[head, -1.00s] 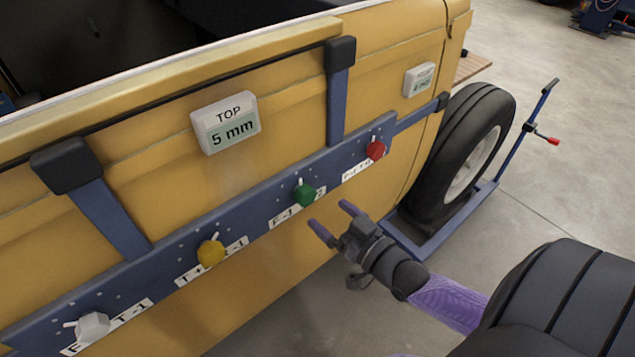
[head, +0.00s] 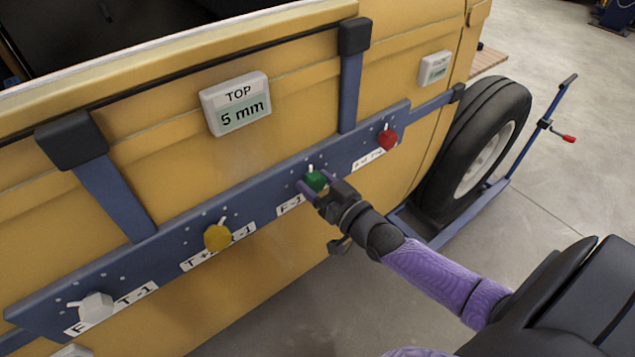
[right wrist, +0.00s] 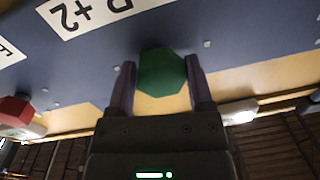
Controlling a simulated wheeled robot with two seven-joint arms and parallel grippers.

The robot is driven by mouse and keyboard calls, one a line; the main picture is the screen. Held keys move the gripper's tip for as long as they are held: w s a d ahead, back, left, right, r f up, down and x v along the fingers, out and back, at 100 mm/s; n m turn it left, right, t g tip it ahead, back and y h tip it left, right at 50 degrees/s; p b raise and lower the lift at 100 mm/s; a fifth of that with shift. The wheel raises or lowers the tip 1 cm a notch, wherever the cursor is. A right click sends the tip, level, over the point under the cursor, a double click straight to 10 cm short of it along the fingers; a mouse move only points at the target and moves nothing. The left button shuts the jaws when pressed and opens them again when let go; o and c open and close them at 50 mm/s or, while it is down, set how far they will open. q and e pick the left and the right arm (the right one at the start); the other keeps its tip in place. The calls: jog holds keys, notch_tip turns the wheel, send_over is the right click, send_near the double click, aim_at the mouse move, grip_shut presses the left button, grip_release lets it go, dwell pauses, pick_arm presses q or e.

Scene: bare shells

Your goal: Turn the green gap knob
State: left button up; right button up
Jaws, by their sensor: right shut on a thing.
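The green gap knob (head: 316,180) sits on the blue bar (head: 265,193) fixed across the yellow vehicle side. In the right wrist view the green knob (right wrist: 162,73) is an angular green block between two purple fingers. My right gripper (head: 318,189) has its fingers on either side of the knob and is shut on it; in the right wrist view the gripper (right wrist: 160,85) shows a finger against each side. The knob's label is partly hidden by the gripper in the head view. My left gripper is not in view.
On the same bar are a red knob (head: 387,139) to the right, and a yellow knob (head: 217,237) and white knob (head: 96,306) to the left. A display reading "TOP 5 mm" (head: 236,104) is above. A wheel (head: 472,150) stands at right.

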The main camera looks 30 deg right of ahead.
jog(key=c, duration=0.3)
jog(key=shift+r+n+p, duration=0.1)
jog(key=shift+n+p, duration=0.5)
jog(key=shift+n, duration=0.2)
jog(key=shift+n+p, duration=0.6)
jog(key=shift+n, duration=0.6)
jog(key=shift+n+p, duration=0.75)
jog(key=shift+n, duration=1.45)
jog(key=o, duration=1.3)
jog(key=shift+c, duration=0.2)
